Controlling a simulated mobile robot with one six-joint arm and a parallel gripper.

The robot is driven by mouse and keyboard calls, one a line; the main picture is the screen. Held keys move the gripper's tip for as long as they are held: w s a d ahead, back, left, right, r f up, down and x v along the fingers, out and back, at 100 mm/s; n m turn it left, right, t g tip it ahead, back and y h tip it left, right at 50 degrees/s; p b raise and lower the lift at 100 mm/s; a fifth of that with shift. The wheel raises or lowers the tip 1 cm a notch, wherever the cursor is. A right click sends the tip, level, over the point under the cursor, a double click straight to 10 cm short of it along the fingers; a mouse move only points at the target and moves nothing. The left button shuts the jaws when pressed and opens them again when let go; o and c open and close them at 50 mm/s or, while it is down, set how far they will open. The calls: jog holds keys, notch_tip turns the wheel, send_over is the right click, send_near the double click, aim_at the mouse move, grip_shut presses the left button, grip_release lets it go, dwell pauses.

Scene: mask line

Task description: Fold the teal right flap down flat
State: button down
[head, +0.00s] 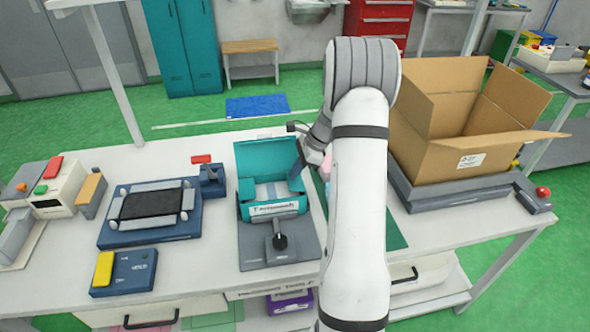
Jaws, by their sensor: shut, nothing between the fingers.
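A teal box (272,212) sits open on a grey fixture with a black knob at the middle of the table. Its back flap (268,155) stands up, and folded light-coloured contents (270,191) show inside. My gripper (300,167) is shut and empty, at the box's right side close to its right edge. The arm comes from the front and covers the area right of the box. The right flap is hard to make out beside the gripper, and I cannot tell its angle or whether the fingers touch it.
A dark blue device (150,234) with a black pad lies left of the box, with a blue unit (124,272) in front of it. A large open cardboard box (460,150) stands on a grey platform (465,194) at the right.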

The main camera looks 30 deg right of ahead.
jog(key=shift+d, duration=0.1)
jog(key=shift+w+a+h+p, duration=0.1)
jog(key=shift+a+h+p, duration=0.2)
jog(key=shift+h+p, duration=0.5)
jog(key=shift+w+a+f+g+h+p, duration=0.15)
jog(key=shift+a+g+h+p, duration=0.2)
jog(key=shift+h, duration=0.35)
jog(key=shift+f, duration=0.15)
jog(key=shift+a+f, duration=0.3)
jog(key=shift+f, duration=0.15)
jog(key=shift+a+f+b, duration=0.1)
jog(key=shift+b, duration=0.2)
